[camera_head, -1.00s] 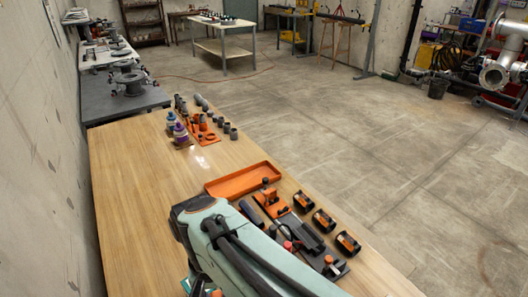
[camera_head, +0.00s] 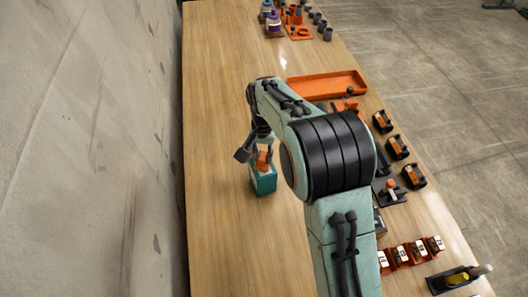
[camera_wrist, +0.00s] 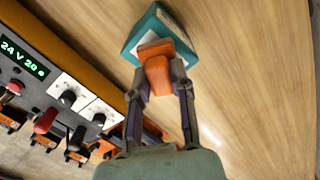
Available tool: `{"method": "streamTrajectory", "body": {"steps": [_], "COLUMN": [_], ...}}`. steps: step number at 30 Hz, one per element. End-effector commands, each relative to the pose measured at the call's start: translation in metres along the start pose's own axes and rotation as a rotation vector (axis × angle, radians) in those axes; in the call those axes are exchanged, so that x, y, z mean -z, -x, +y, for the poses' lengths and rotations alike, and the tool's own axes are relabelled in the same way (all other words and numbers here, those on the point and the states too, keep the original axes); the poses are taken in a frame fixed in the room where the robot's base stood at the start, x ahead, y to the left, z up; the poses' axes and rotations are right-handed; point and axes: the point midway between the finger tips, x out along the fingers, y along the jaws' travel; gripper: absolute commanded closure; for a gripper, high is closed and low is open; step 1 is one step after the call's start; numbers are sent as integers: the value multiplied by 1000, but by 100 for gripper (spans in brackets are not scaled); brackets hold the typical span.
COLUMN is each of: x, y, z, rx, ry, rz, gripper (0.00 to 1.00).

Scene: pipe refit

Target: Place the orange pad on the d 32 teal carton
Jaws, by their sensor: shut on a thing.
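The teal carton (camera_head: 265,184) stands on the bare wooden table, left of my arm, with a pale top. It also shows in the wrist view (camera_wrist: 131,44), partly covered by the pad. The orange pad (camera_head: 262,161) is between the fingers of my gripper (camera_head: 256,150), at the carton's top. In the wrist view, my gripper (camera_wrist: 160,90) is shut on the orange pad (camera_wrist: 157,72), whose far end overlaps the carton's top. I cannot tell whether the pad touches the carton. The carton's label cannot be read.
An orange tray (camera_head: 328,86) lies beyond my arm. Black-and-orange holders (camera_head: 397,147) line the table's right edge. A power supply with a lit display (camera_wrist: 24,58) shows at the left in the wrist view. The table left of the carton is clear.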

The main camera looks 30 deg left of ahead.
Motion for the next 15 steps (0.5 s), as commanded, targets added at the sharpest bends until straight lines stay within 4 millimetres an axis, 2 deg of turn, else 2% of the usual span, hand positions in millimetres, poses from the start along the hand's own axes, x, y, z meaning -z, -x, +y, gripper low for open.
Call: {"method": "streamTrajectory", "body": {"steps": [2,11,12,14,15], "x": [0,-1,0,0,0], "y": [-6,-8,-7,-7,-7], "z": [0,0,0,0,0], "rx": [0,0,0,0,0], "ry": [1,0,0,0,0], "rz": [-1,-1,0,0,0], "gripper": [100,100,70,53,53]}}
